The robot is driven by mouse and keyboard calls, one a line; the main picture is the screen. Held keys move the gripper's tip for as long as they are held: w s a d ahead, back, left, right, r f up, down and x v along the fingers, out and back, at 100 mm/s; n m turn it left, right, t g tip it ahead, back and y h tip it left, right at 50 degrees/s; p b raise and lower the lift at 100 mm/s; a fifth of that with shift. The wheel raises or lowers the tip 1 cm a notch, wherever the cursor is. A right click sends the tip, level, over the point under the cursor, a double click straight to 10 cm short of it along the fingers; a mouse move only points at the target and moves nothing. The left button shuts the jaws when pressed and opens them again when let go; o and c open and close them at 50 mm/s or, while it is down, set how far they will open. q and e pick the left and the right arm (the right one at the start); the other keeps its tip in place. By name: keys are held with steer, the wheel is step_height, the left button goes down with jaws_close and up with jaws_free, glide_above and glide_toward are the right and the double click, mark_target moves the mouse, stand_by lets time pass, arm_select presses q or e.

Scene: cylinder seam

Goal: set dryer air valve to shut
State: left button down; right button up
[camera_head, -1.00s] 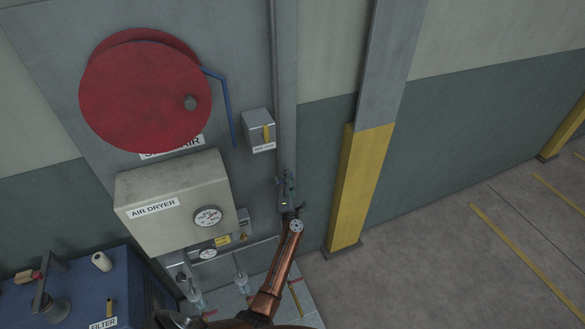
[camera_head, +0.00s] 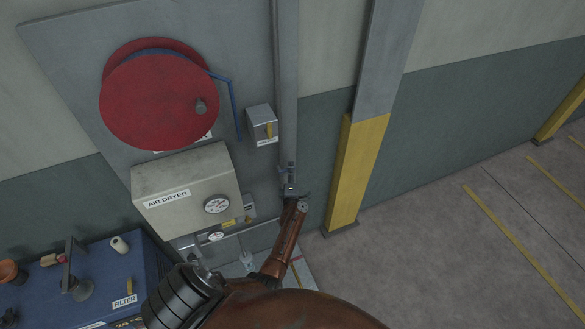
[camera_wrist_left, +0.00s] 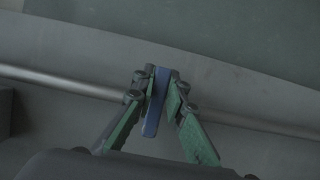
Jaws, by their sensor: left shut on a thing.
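In the left wrist view, my left gripper (camera_wrist_left: 160,95) is shut on a blue lever (camera_wrist_left: 153,112), with one green-lined finger on each side of it. The lever looks like a valve handle and stands across a thin grey pipe (camera_wrist_left: 60,83) behind it. In the head view, my left gripper (camera_head: 288,182) is at the wall, right of the grey AIR DRYER box (camera_head: 212,167) and in front of the vertical conduit. The lever cannot be made out there, and the valve body is hidden. My right gripper is not in view.
A red hose reel (camera_head: 150,105) with a blue pipe hangs above the dryer. A yellow-based post (camera_head: 358,170) stands close on the right. A blue FILTER cabinet (camera_head: 115,270) is lower left. Floor at right is clear.

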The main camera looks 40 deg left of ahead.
arm_select(q)
steer(key=shift+s+f, duration=0.15)
steer(key=shift+f, duration=0.05)
steer(key=c, duration=2.3)
jaws_free()
steer(key=o, duration=0.4)
steer(key=shift+r, duration=0.15)
steer(key=shift+c, duration=0.2)
